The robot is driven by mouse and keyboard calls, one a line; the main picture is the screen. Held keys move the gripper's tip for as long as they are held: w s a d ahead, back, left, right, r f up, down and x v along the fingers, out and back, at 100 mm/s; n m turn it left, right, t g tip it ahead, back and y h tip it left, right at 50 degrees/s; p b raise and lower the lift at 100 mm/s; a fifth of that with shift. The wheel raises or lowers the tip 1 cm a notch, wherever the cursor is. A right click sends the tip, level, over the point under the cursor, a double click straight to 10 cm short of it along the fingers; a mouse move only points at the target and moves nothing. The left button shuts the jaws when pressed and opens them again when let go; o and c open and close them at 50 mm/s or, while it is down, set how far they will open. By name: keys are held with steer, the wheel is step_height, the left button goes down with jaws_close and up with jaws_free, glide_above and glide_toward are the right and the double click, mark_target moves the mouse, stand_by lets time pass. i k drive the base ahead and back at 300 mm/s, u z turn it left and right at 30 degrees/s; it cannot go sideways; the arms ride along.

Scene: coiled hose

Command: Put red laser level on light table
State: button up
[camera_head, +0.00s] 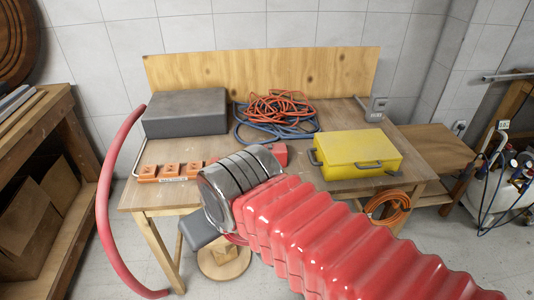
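A small red object (280,152), which looks like the red laser level, shows just beyond the metal rings of my arm. It appears to rest on the light wooden table (345,107), and its lower part is partly covered by the arm. My arm, with a ribbed red sleeve and metal rings, crosses the foreground from the lower right and hides the table's front middle. My gripper's fingers do not show, so I cannot see whether they hold anything.
On the table are a grey case (186,112), coiled orange and blue hoses (275,108), a yellow case (355,152) and small orange blocks (170,171). A wooden shelf unit (75,120) stands left. A lower wooden bench (437,152) stands right. Some bare tabletop shows between the cases.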

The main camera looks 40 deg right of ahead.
mark_target(342, 128)
steer(key=i, duration=0.85)
steer(key=z, duration=0.05)
